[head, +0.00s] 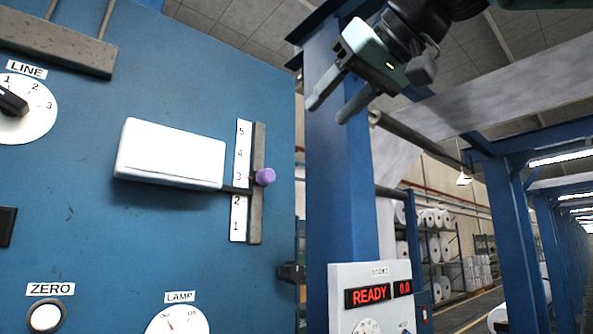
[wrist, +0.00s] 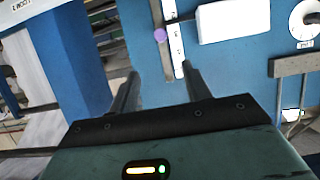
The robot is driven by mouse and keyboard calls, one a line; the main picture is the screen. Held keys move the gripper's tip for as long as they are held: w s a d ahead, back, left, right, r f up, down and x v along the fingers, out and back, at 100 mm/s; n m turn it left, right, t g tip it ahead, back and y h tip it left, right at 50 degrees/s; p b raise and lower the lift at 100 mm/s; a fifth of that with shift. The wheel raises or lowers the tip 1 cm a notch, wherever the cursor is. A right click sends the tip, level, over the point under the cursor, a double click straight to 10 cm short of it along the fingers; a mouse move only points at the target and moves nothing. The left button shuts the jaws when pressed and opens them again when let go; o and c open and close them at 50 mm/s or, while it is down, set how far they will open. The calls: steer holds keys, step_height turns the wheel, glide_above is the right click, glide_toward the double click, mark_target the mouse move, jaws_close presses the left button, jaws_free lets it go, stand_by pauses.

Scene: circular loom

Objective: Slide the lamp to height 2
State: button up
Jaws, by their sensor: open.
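The lamp (head: 170,153) is a white box on the blue panel. Its short dark arm joins a grey vertical rail (head: 257,215) beside a white scale (head: 240,150) marked 1 to 5, lowest at the bottom. The arm crosses the scale between 2 and 3, nearer 3. A purple knob (head: 265,177) sticks out from the rail at about that height. My gripper (head: 329,110) is open and empty, up and right of the knob. In the wrist view, the knob (wrist: 160,35) and lamp (wrist: 233,19) show beyond my open fingers (wrist: 160,70).
A blue post (head: 340,190) stands right of the panel, with a display box (head: 370,295) reading READY and 0.0 low in front. A LINE dial (head: 25,110), a ZERO button (head: 45,317) and a LAMP dial (head: 178,322) sit on the panel. A dark roller (head: 415,138) lies at right.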

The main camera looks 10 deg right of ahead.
mark_target(271, 171)
steer(key=p+x, duration=0.5)
steer(key=x, duration=1.2)
steer(key=shift+w+a+f, duration=0.1)
steer(key=shift+a, duration=0.05)
jaws_close()
stand_by(0.8)
